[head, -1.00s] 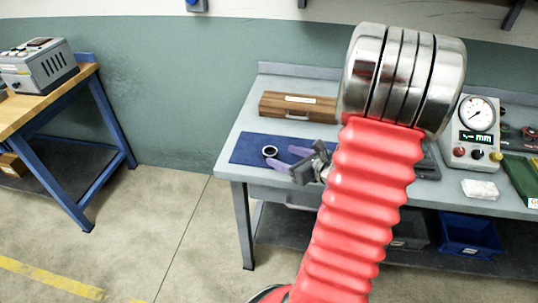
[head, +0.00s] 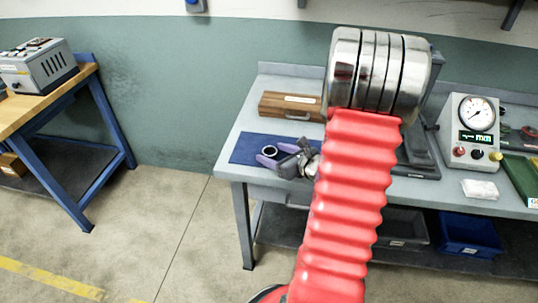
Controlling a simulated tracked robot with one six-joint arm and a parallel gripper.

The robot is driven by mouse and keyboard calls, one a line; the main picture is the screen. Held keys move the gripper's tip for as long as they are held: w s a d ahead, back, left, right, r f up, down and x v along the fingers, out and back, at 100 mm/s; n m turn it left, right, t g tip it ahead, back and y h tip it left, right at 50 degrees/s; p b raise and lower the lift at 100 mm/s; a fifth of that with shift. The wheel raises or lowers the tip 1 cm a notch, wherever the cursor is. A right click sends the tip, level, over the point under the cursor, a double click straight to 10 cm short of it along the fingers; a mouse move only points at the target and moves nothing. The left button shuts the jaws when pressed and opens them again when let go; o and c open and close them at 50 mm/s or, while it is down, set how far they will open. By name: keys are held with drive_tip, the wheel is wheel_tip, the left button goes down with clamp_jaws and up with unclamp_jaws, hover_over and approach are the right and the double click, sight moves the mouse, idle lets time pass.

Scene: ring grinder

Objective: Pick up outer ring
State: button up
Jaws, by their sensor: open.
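The outer ring (head: 270,152) is a small pale ring with a dark rim, lying on the blue mat (head: 243,150) at the left front of the grey workbench. My gripper (head: 267,157) has purple fingers and comes in from the right over the mat. Its fingers are apart, with the ring appearing between or just beyond their tips. I cannot tell how high the fingers are above the mat or whether they touch the ring. My red arm hides the bench just right of the gripper.
A wooden box (head: 290,105) stands behind the mat. A gauge device with a dial (head: 471,128) stands on the right of the bench, with a white block (head: 480,189) in front of it. Blue (head: 469,235) and grey bins sit on the lower shelf. A wooden-topped table (head: 40,100) stands at left.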

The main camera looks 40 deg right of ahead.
sight(274, 155)
drive_tip(key=shift+c, duration=0.5)
drive_tip(key=c, duration=1.1)
drive_tip(key=shift+r, duration=0.1)
wheel_tip(274, 155, up, 10)
drive_tip(key=shift+s, duration=0.1)
idle(0.7)
